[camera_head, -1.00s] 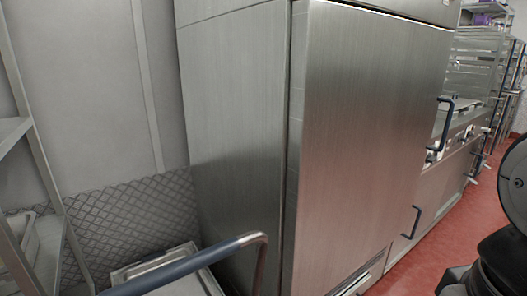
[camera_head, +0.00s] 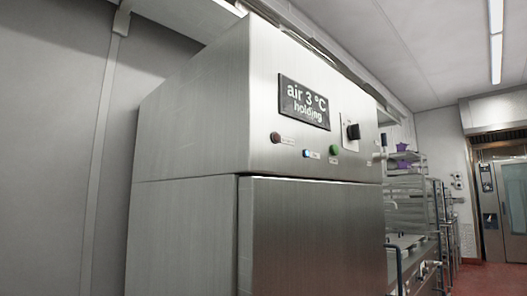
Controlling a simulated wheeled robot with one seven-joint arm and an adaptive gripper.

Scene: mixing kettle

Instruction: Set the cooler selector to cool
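The cooler (camera_head: 190,125) is a tall brushed-steel cabinet in the middle of the head view. Its upper front panel carries a dark display (camera_head: 304,102) that reads "air 3 °C holding". The selector (camera_head: 353,131) is a black knob on a light plate to the right of the display; its setting is too small to read. Below the display are a dark red button (camera_head: 275,137), a blue-lit button (camera_head: 308,153) and a green button (camera_head: 336,150), with small labels. My gripper is not in view.
The cooler's steel door (camera_head: 310,240) is below the panel and looks shut. To the right stand steel equipment with a dark handle (camera_head: 399,268) and wire racks (camera_head: 410,185) with purple items. Red floor (camera_head: 490,278) leads to a far door (camera_head: 505,205).

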